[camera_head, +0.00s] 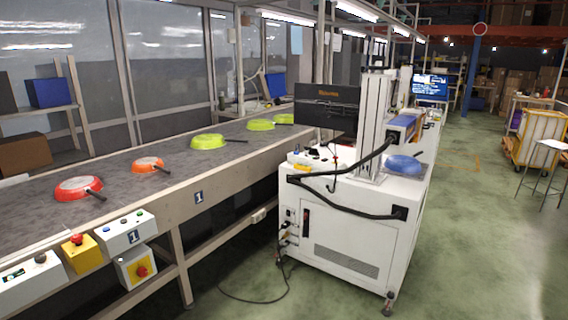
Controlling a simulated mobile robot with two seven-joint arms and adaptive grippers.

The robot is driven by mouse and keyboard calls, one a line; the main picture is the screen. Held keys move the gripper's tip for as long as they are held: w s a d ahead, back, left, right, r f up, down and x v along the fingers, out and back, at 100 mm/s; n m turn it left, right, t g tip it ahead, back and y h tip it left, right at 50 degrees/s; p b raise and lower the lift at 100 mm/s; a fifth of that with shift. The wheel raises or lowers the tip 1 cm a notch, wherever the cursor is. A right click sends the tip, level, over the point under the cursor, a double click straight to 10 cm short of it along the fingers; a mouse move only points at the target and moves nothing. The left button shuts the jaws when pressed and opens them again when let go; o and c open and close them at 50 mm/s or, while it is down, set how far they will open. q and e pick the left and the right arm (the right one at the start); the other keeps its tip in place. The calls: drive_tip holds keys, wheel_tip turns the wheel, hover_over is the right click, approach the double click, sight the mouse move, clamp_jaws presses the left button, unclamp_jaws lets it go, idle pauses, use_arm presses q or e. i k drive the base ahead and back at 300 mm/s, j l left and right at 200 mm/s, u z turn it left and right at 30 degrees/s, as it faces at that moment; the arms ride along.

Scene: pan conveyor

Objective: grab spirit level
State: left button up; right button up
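I cannot pick out a spirit level with certainty. A small yellow-orange item (302,168) lies at the left edge of the top of the white machine cabinet (345,225), but it is too small to identify. Neither of my grippers is in view.
The conveyor (125,215) runs along the left with red-orange pans (78,188) and green pans (208,142). Control boxes (82,253) line its front edge. A blue pan (403,164) and a monitor (327,106) are at the cabinet. A cable lies on the floor.

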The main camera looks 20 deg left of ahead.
sight(301, 167)
drive_tip(key=i+u, duration=0.45)
drive_tip(key=i, duration=0.8)
drive_tip(key=i+z, duration=0.2)
drive_tip(key=i, duration=0.4)
drive_tip(key=i+j+z, duration=0.2)
drive_tip(key=i, duration=0.35)
drive_tip(key=i+j+z, duration=0.2)
drive_tip(key=i, duration=0.4)
